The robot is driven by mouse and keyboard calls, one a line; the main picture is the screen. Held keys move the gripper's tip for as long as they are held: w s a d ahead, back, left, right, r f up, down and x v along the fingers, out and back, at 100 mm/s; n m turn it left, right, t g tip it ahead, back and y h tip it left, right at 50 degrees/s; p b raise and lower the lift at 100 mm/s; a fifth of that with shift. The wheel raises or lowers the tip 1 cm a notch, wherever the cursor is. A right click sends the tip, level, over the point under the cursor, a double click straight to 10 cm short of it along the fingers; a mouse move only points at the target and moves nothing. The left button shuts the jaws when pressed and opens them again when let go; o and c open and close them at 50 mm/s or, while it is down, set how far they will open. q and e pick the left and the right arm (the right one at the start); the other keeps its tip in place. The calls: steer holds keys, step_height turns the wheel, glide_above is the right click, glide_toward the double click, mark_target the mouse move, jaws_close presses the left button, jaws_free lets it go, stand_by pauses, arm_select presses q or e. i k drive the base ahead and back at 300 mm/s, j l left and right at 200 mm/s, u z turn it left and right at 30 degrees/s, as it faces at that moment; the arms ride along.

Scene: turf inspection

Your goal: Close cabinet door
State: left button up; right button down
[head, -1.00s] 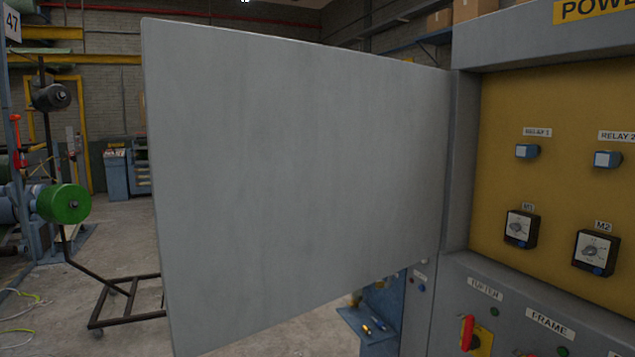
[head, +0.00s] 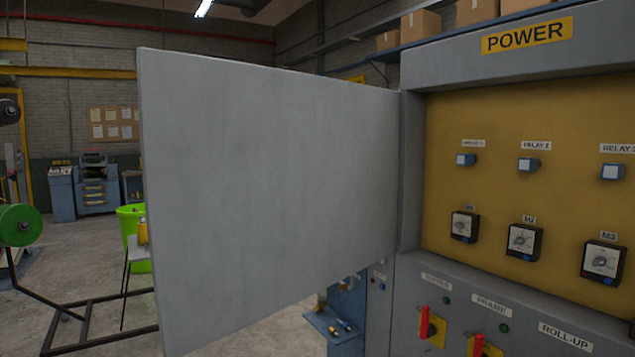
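The grey cabinet door (head: 265,190) stands wide open in the head view. It is hinged at its right edge on the left side of the cabinet frame (head: 411,170), and its free edge is at the left. The cabinet, labelled POWER, shows its yellow inner panel (head: 445,115) with relay buttons and dials. Neither of my grippers is in view, and nothing I can see touches the door.
Below the opening is a grey panel with red-handled switches (head: 427,322). A dark metal cart frame (head: 70,330) stands on the floor at left, near a green roll (head: 18,225). A bright green bin (head: 132,225) is partly hidden behind the door. Concrete floor is clear farther back.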

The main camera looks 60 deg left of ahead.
mark_target(266, 189)
steer(key=k+j, duration=0.1)
steer(key=j, duration=1.4)
steer(key=k+j, duration=0.15)
steer(key=j, duration=1.35)
steer(key=k+j, duration=0.15)
steer(key=j, duration=0.6)
